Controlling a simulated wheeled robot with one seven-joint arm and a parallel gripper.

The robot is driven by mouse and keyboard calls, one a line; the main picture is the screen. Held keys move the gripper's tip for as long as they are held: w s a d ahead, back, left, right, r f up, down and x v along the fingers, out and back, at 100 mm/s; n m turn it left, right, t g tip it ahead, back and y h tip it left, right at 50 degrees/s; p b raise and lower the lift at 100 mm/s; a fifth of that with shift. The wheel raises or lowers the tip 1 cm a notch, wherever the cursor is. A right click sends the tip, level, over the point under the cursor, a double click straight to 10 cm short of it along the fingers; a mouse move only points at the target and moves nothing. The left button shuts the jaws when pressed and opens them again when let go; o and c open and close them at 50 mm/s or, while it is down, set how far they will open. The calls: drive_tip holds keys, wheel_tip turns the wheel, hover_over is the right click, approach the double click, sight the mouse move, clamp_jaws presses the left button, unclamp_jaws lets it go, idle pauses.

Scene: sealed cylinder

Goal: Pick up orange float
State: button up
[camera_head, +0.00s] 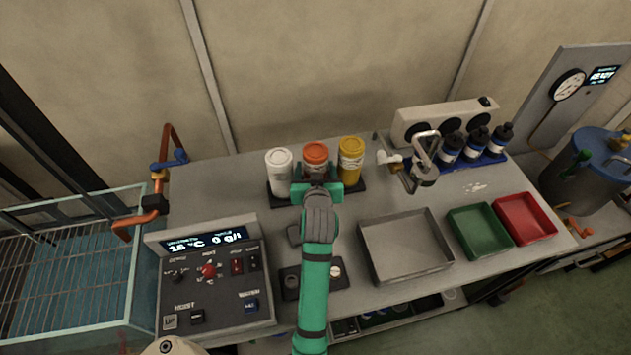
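The orange-topped item (315,153), which looks like the orange float, stands upright in the middle of a row of three. A white container (279,172) is on its left and a yellow one (351,161) on its right. My gripper (320,188) is at the end of the green arm, directly in front of the orange item and overlapping its lower part in the picture. The fingers and any contact with the orange item are hidden, so I cannot tell whether they are open or shut.
The three containers stand on a dark base (357,187) on the grey bench. A control panel (212,275) is at left, a grey tray (405,245) right of my arm. Green (480,230) and red (526,218) trays and a hooked metal fixture (425,160) are farther right.

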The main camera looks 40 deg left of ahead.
drive_tip(key=c, duration=1.3)
drive_tip(key=shift+r, duration=0.1)
clamp_jaws()
drive_tip(key=shift+r, duration=0.1)
